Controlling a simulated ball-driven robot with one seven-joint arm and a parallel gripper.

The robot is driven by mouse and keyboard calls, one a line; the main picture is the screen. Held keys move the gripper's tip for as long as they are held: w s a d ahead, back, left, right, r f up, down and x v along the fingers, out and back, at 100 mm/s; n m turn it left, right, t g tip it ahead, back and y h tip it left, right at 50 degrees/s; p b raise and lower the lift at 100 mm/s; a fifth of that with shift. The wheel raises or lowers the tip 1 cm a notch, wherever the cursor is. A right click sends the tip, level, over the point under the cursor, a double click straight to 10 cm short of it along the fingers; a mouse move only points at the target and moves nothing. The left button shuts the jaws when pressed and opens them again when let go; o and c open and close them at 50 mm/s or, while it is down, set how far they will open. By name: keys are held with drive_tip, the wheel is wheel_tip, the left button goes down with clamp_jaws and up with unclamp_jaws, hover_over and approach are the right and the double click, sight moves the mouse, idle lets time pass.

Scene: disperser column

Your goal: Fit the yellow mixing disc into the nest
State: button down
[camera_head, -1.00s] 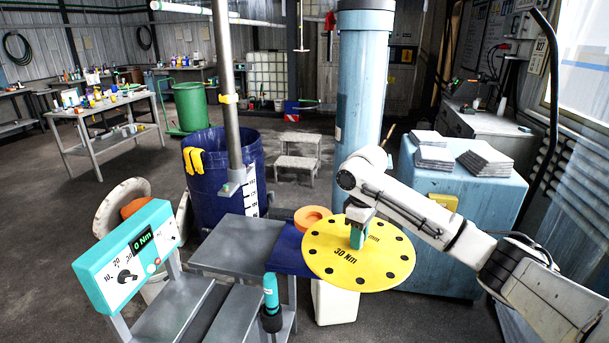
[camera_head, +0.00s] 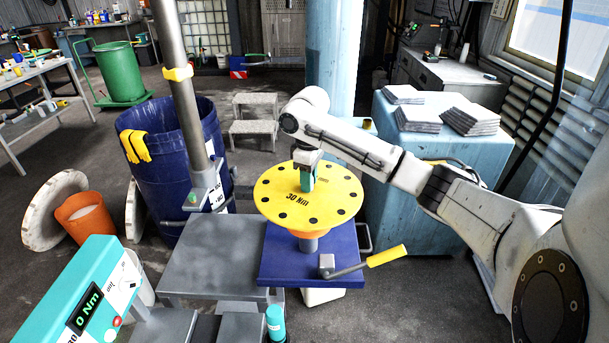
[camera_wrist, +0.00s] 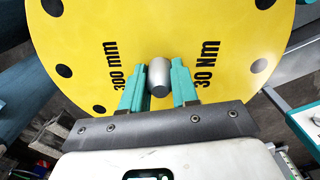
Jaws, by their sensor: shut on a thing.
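The yellow mixing disc (camera_head: 335,193) is a flat round plate with black holes near its rim and "30 Nm" lettering. It lies nearly level in the head view and fills the upper wrist view (camera_wrist: 110,70). My gripper (camera_head: 307,183) is above its middle. In the wrist view the teal fingers of my gripper (camera_wrist: 159,88) are on either side of a grey stub (camera_wrist: 159,76) at the disc's centre. An orange ring (camera_head: 308,233), apparently the nest, shows under the disc on a short grey post (camera_head: 308,245). The disc hides its top, so I cannot tell whether they touch.
The post stands on a dark blue plate (camera_head: 275,268) with a yellow-handled lever (camera_head: 386,256) at its front right. A grey table (camera_head: 205,260) is at left, a teal display box (camera_head: 95,295) reading 0 Nm at lower left, and a blue drum (camera_head: 180,180) behind.

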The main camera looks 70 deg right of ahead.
drive_tip(key=shift+s+f+b, duration=0.1)
drive_tip(key=shift+f+b, duration=1.5)
drive_tip(key=shift+f, duration=1.95)
drive_tip(key=shift+f+b, duration=0.4)
drive_tip(key=shift+f, duration=0.5)
drive_tip(key=c, duration=0.8)
unclamp_jaws()
drive_tip(key=shift+f, duration=0.1)
wheel_tip(320, 180, up, 11)
drive_tip(key=shift+f, duration=0.1)
